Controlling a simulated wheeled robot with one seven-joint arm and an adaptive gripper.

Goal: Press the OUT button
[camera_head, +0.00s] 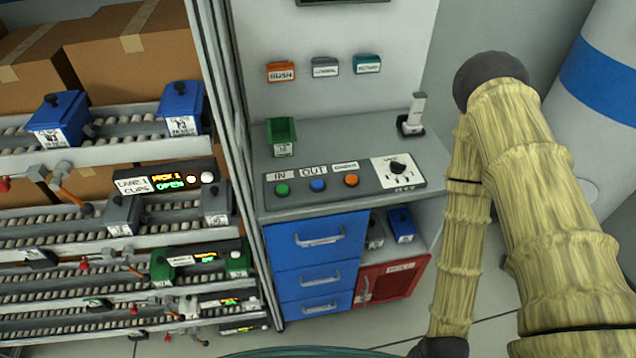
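The OUT button (318,185) is a round blue button on the sloped grey control panel (330,203) of the workbench, in the middle of the head view. Its white OUT label (313,171) sits just behind it. A green button (282,189) under an IN label is to its left. An orange button (351,180) is to its right, with a label too small to read surely. Nothing touches or covers the OUT button. My arm, with a straw-like surface, fills the right side of the view, well apart from the panel. My gripper is not in view.
A white plate with a black knob (397,167) is right of the buttons. A green bin (282,137) and a handheld device in a stand (412,117) stand behind. Roller shelves (110,157) with bins are left. Blue drawers (316,240) and a red door (392,282) are below.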

